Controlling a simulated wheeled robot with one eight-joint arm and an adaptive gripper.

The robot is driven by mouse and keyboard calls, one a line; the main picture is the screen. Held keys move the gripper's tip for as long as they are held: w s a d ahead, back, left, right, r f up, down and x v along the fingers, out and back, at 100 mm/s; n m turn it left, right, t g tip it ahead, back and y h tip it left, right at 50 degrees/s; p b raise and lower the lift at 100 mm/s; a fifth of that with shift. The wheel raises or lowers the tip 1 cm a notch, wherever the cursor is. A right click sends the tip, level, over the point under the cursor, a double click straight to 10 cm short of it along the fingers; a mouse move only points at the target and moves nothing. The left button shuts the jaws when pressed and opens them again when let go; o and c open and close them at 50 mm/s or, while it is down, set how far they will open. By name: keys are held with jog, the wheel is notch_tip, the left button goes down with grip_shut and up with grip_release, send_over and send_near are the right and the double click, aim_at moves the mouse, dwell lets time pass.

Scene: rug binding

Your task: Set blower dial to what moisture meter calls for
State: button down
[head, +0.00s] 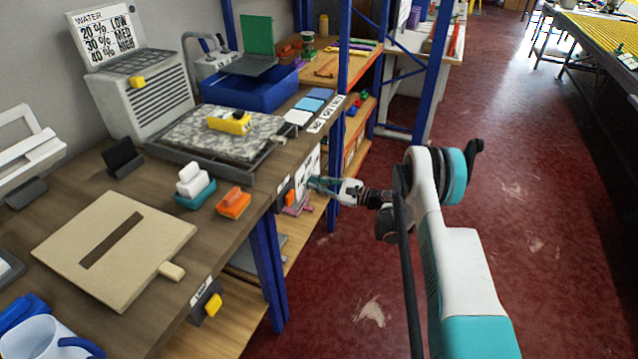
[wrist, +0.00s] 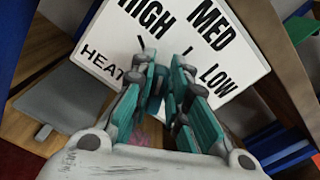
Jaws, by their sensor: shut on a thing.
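The moisture meter appears to be the yellow device (head: 230,122) lying on a grey speckled rug piece; its reading is too small to make out. A chart (head: 105,33) behind it pairs WATER 20% with LOW, 30% with MED and 40% with HIGH. A white dial panel (head: 308,170) is on the bench's front edge; in the wrist view the panel (wrist: 190,30) reads HIGH, MED, LOW and HEAT. My gripper (head: 318,184) is at the panel's face. Its teal fingers (wrist: 163,88) are shut on the dial knob, which they hide; where it points cannot be told.
A louvred grey box (head: 155,90) stands against the wall. A second fitting with a yellow knob (head: 213,305) is on the bench front, lower left. A blue shelf post (head: 268,270) rises below the bench. The red floor (head: 560,200) to the right is open.

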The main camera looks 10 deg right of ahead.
jog(key=n, duration=0.6)
jog(key=shift+s+a+f, duration=0.2)
jog(key=shift+s+f, duration=0.15)
jog(key=shift+f, duration=0.05)
dwell(0.3)
jog(key=c, duration=1.6)
grip_release()
jog(key=shift+o, duration=0.2)
jog(key=v, duration=1.2)
